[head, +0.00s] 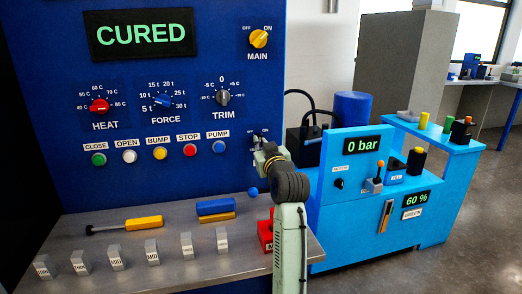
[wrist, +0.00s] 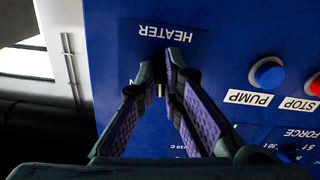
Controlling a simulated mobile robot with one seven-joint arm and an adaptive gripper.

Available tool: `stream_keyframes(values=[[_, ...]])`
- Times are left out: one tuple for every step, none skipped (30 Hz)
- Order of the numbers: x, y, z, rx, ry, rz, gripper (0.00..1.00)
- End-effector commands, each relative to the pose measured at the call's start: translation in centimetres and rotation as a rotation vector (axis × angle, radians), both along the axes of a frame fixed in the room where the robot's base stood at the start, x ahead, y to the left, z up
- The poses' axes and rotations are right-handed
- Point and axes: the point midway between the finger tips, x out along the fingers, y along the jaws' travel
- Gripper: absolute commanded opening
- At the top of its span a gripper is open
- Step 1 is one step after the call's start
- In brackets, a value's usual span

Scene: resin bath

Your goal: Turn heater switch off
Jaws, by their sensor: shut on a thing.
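The heater switch sits on the blue press panel (head: 215,75), low at its right edge, under a small OFF/ON label (head: 260,132). In the head view my gripper covers most of it, and its lever position cannot be told. My gripper (head: 260,152) is at the panel there. In the wrist view the white HEATER label (wrist: 163,33) reads upside down just beyond my fingertips. My gripper (wrist: 160,76) is closed around a small metallic piece of the heater switch (wrist: 160,90) between the purple-padded fingers.
The PUMP button (head: 219,147) and STOP button (head: 189,150) lie left of the switch. The yellow MAIN knob (head: 259,39) is above. A blue-handled tool (head: 216,206), a yellow-handled tool (head: 144,223) and several metal blocks lie on the shelf. A light-blue vacuum unit (head: 335,215) stands right.

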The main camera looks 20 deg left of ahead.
Motion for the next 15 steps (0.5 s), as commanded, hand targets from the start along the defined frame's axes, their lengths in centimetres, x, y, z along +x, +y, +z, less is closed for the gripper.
stream_keyframes(values=[[0.09, -0.18, -0.25, -0.039, -0.025, -0.002, 0.0], [0.08, -0.16, -0.24, -0.063, -0.042, -0.002, 0.0], [0.11, -0.21, -0.23, -0.095, -0.063, -0.003, 0.0], [0.12, -0.23, -0.24, -0.118, -0.079, -0.003, 0.0], [0.1, -0.18, -0.25, -0.141, -0.095, -0.002, 0.0], [0.14, -0.26, -0.24, -0.173, -0.116, -0.003, 0.0], [0.13, -0.25, -0.22, -0.196, -0.132, -0.003, 0.0], [0.13, -0.23, -0.19, -0.217, -0.146, -0.002, 0.0], [0.14, -0.28, -0.16, -0.247, -0.166, -0.003, 0.0], [0.15, -0.27, -0.16, -0.269, -0.181, -0.002, 0.0], [0.15, -0.26, -0.15, -0.289, -0.194, -0.002, 0.0], [0.15, -0.28, -0.15, -0.315, -0.212, -0.002, 0.0], [0.16, -0.28, -0.14, -0.334, -0.225, -0.002, 0.0], [0.16, -0.29, -0.11, -0.353, -0.238, -0.002, 0.0], [0.16, -0.28, -0.06, -0.377, -0.253, -0.001, 0.0]])
